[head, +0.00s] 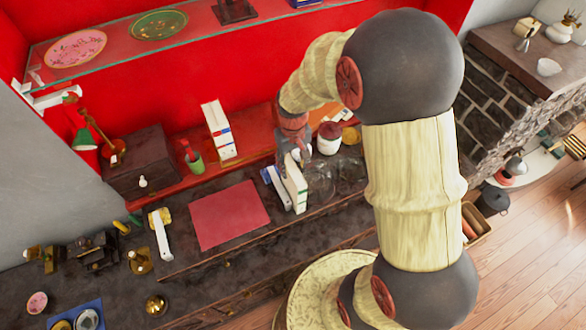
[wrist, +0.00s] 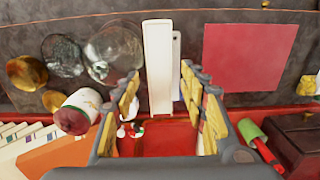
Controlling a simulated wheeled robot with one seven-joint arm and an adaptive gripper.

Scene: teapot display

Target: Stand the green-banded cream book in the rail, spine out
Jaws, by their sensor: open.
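A cream book (head: 296,187) stands upright on the dark counter, right of the red mat. In the wrist view the pale book (wrist: 158,65) appears ahead of and between my fingers; its band colour cannot be made out. My gripper (head: 293,153) is over the far end of this book. In the wrist view my gripper (wrist: 160,95) is open, a finger on each side with gaps to the book. Contact cannot be told. A blue-and-white item (head: 274,187) is beside the book. I cannot clearly identify the rail.
The red mat (head: 229,214) lies left of the book. Clear glassware (wrist: 115,50) and a red-lidded white jar (wrist: 78,110) are close by. Banded white books (head: 218,130) stand on the red ledge. Pale banded items (wrist: 25,140) line up near an orange block (wrist: 60,157).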

